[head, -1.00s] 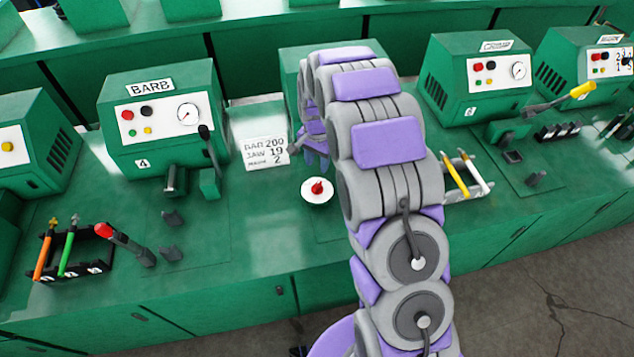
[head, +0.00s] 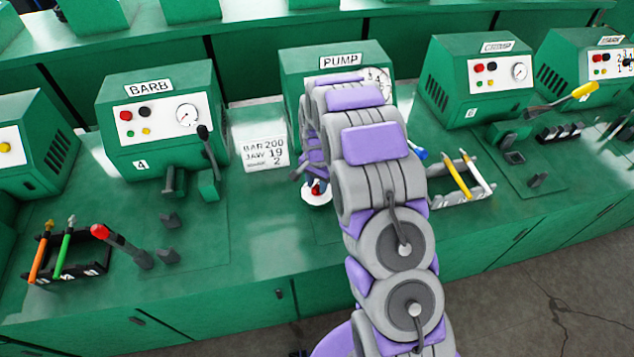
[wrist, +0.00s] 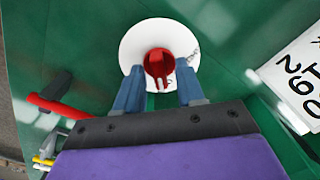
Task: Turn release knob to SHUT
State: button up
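The release knob (wrist: 159,63) is red and sits on a round white dial plate (wrist: 130,45) on the green bench. In the wrist view my gripper (wrist: 158,82) is open, with one blue-grey finger on each side of the knob's near part. I cannot tell whether the fingers touch it. Small dark lettering shows at the plate's right edge, too small to read. In the head view the knob (head: 317,188) and plate (head: 314,200) are partly covered by my gripper (head: 310,176), which is right above them.
The PUMP machine (head: 338,66) stands behind my arm. A card reading BAR 200, JAW 19 (head: 262,146) is left of the dial. The BARB machine (head: 160,115) is further left, and a tool rack (head: 460,196) is to the right. The bench front is clear.

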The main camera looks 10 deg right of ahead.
grip_shut()
jog(key=shift+n+p, duration=0.3)
jog(key=shift+n, duration=0.1)
jog(key=n+p, duration=0.2)
jog(key=n, duration=0.1)
jog(key=shift+r+n, duration=0.1)
jog(key=shift+n, duration=0.3)
jog(key=n+p, duration=0.2)
jog(key=n, duration=0.2)
jog(key=shift+n, duration=0.3)
jog(key=n+p, duration=0.1)
jog(key=n, duration=0.3)
jog(key=shift+w, duration=0.1)
jog(key=n, duration=0.4)
jog(key=shift+n, duration=0.3)
jog(key=shift+o, duration=0.4)
grip_release()
